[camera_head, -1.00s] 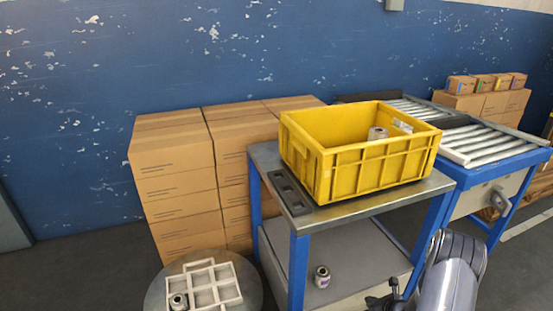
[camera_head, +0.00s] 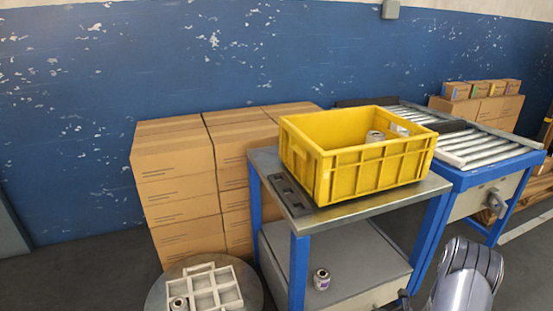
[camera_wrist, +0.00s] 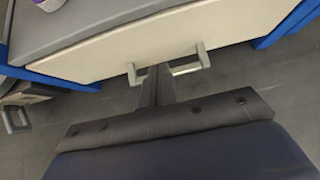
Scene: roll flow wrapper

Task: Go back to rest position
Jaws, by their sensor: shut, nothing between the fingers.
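My gripper (camera_wrist: 158,72) shows in the wrist view, shut and empty. It points at the pale drawer front (camera_wrist: 110,62) of the metal workbench, and its fingertips appear between the ends of the drawer's grey handle (camera_wrist: 187,70); I cannot tell whether they touch it. In the head view my arm is at the bottom right edge, in front of the workbench, and the gripper is mostly out of frame there.
A yellow crate (camera_head: 350,172) with a roll (camera_head: 375,136) inside stands on the workbench (camera_head: 400,205). Another roll (camera_head: 321,279) is on the lower shelf. A round stand with a white divided tray (camera_head: 214,289), cartons (camera_head: 178,180) and a roller conveyor (camera_head: 490,147) surround it.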

